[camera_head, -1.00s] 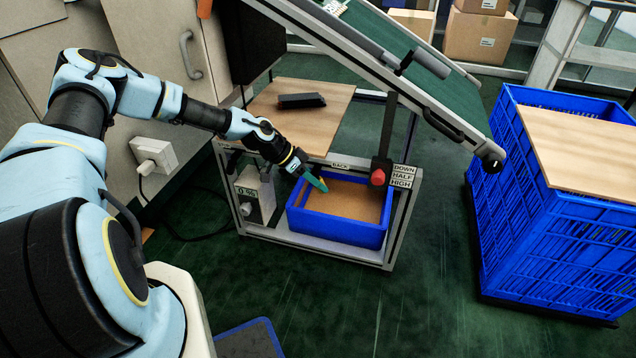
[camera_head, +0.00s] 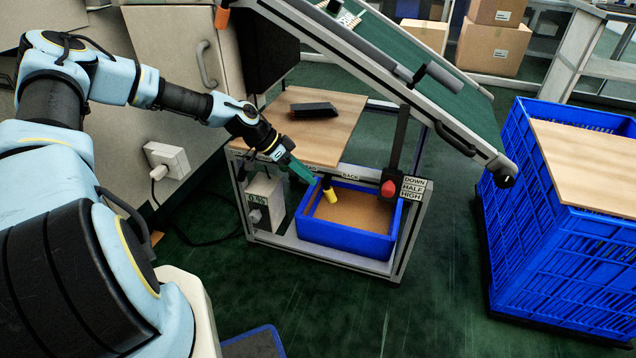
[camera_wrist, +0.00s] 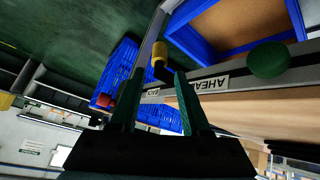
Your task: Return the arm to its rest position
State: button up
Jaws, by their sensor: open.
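My gripper (camera_head: 303,172) is open and empty at the end of my outstretched arm, over the front left of the wheeled-frame-like stand. In the wrist view, my gripper (camera_wrist: 158,68) shows two dark green fingers spread apart. A yellow knob (camera_head: 328,190) on a dark stem lies just beyond the fingertips. The yellow knob (camera_wrist: 159,50) appears between the tips in the wrist view, and I cannot tell the exact gap.
A blue bin (camera_head: 345,232) sits in the stand below. A wooden board (camera_head: 335,130) with a black object (camera_head: 314,109) is behind. A red-knobbed lever (camera_head: 389,188), sloping conveyor (camera_head: 380,60) and blue crate (camera_head: 555,230) are to the right. A cabinet (camera_head: 165,45) stands at left.

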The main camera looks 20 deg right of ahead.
jog(key=shift+v, duration=0.8)
jog(key=s+a+r+n+t+y, duration=0.2)
jog(key=s+a+r+n, duration=0.35)
jog(key=a, duration=0.55)
jog(key=s+a+r+n+t+y, duration=0.1)
jog(key=s+a+r+n+y, duration=0.15)
jog(key=a+r+n, duration=0.65)
jog(key=s+a+r+n+t+y, duration=0.2)
jog(key=s+a+r+n+y, duration=0.3)
jog(key=a, duration=0.7)
notch_tip(320, 180, up, 21)
jog(key=w+m+h+p, duration=0.1)
jog(key=h+p, duration=0.1)
jog(key=p, duration=1.9)
jog(key=shift+r, duration=0.2)
